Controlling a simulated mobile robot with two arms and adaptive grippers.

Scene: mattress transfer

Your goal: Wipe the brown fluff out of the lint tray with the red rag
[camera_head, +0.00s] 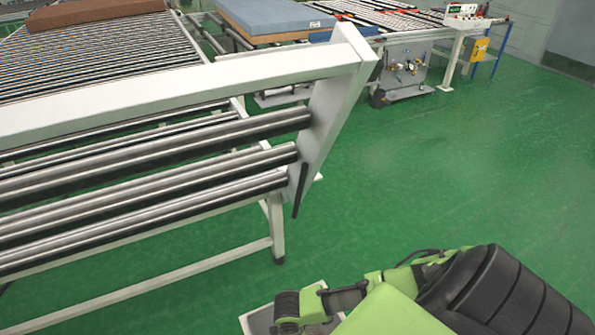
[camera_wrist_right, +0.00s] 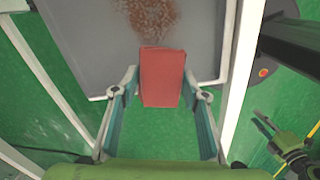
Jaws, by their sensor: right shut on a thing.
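In the right wrist view, my right gripper (camera_wrist_right: 162,90) is shut on the red rag (camera_wrist_right: 162,75), a flat-sided block shape between its two fingers. The grey lint tray (camera_wrist_right: 85,45) lies beyond, at the top. Brown fluff (camera_wrist_right: 150,14) is spread on the tray's surface, just past the rag's far edge. The rag overlaps the tray's near edge in the picture; I cannot tell whether it touches the tray. A second green gripper, my left (camera_wrist_right: 262,127), shows at lower right, its dark fingers apart and empty.
In the head view, a roller conveyor (camera_head: 150,165) with a white frame (camera_head: 180,95) fills the left. Mattresses (camera_head: 275,18) and a control panel (camera_head: 466,12) stand at the back. Green floor (camera_head: 440,170) is open at the right. White rails (camera_wrist_right: 242,75) flank the tray.

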